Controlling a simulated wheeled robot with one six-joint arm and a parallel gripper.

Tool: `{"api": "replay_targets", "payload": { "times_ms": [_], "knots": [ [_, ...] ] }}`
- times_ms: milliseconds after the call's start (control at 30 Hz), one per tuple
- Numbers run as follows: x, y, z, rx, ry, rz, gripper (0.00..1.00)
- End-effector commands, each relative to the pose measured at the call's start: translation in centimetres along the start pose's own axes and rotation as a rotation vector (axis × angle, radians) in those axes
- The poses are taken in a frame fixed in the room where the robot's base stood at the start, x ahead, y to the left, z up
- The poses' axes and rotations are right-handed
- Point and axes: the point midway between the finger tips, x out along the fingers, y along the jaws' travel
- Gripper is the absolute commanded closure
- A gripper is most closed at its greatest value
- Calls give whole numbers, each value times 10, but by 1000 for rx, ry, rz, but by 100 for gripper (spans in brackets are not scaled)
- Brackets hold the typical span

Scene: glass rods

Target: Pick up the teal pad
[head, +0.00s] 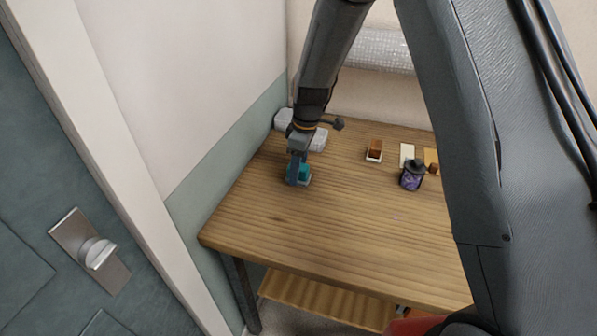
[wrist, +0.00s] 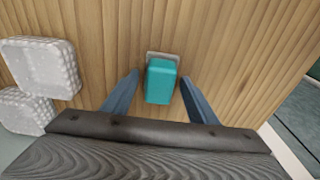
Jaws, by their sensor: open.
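The teal pad (wrist: 161,83) is a small teal block on a pale grey base or tray, on the wooden table. In the wrist view it lies between the two blue-grey fingers of my gripper (wrist: 160,92), with a gap on both sides. In the head view the teal pad (head: 305,172) shows beside my gripper (head: 298,178), at the table's left part, partly hidden by the fingers. My gripper is open and points down over it.
White textured trays (wrist: 40,68) lie left in the wrist view. On the wooden table (head: 330,225) are a brown block in a white dish (head: 374,150), a dark purple jar (head: 411,176) and pale cards (head: 407,153). A wall borders the left. The table's front is clear.

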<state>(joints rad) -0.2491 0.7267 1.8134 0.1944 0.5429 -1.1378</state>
Motion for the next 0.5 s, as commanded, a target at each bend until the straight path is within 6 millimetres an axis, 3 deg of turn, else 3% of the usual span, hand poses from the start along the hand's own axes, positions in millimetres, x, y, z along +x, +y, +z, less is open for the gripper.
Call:
{"api": "replay_targets", "payload": {
  "times_ms": [267, 500],
  "knots": [
    [2, 0, 0, 0, 1, 1, 47],
    [2, 0, 0, 0, 1, 1, 87]
  ]
}}
